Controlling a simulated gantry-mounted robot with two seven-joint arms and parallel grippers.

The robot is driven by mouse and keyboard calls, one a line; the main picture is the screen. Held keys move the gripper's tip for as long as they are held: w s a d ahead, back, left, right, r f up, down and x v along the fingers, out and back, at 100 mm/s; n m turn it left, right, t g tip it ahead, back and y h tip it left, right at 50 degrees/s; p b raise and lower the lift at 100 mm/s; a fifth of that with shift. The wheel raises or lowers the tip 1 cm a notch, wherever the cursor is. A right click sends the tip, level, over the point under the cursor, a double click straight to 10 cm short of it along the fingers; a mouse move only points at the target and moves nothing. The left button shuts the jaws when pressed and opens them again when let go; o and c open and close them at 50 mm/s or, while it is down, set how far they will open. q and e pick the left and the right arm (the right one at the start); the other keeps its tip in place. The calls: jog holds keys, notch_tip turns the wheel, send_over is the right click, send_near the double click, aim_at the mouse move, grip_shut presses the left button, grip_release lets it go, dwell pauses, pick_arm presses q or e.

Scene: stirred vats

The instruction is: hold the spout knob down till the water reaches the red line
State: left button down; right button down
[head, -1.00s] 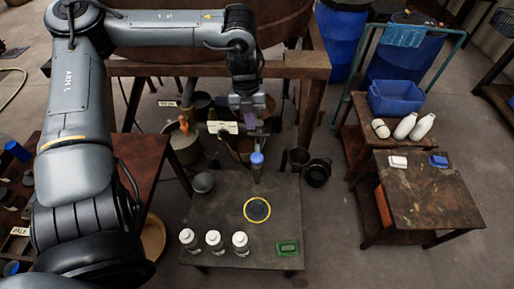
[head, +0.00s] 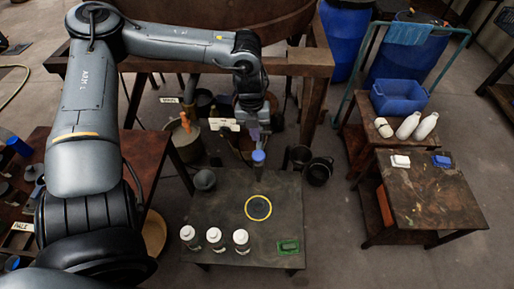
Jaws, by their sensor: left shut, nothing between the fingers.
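My left gripper (head: 256,134) hangs down in front of the big vat, its fingers shut and empty. Just below its fingertips is a small blue-topped piece (head: 259,157), likely the spout knob, at the far edge of the dark table. The gap between fingertips and blue top looks very small; I cannot tell if they touch. A yellow ring (head: 258,207) lies on the table in front of it. I cannot make out any water or red line. My right gripper is not in view.
Several white-capped bottles (head: 214,238) and a green device (head: 289,247) stand on the dark table (head: 220,205). A grey cup (head: 204,180) is at its far left corner. Dark buckets (head: 318,172) stand behind it. A side table (head: 425,195) is to the right across open floor.

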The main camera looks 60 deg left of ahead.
aim_at(258, 154)
pick_arm(q)
jog(key=f, duration=0.4)
jog(key=f+b, duration=0.1)
jog(key=f, duration=0.2)
jog(key=shift+w+d, duration=0.1)
jog(key=shift+d, duration=0.3)
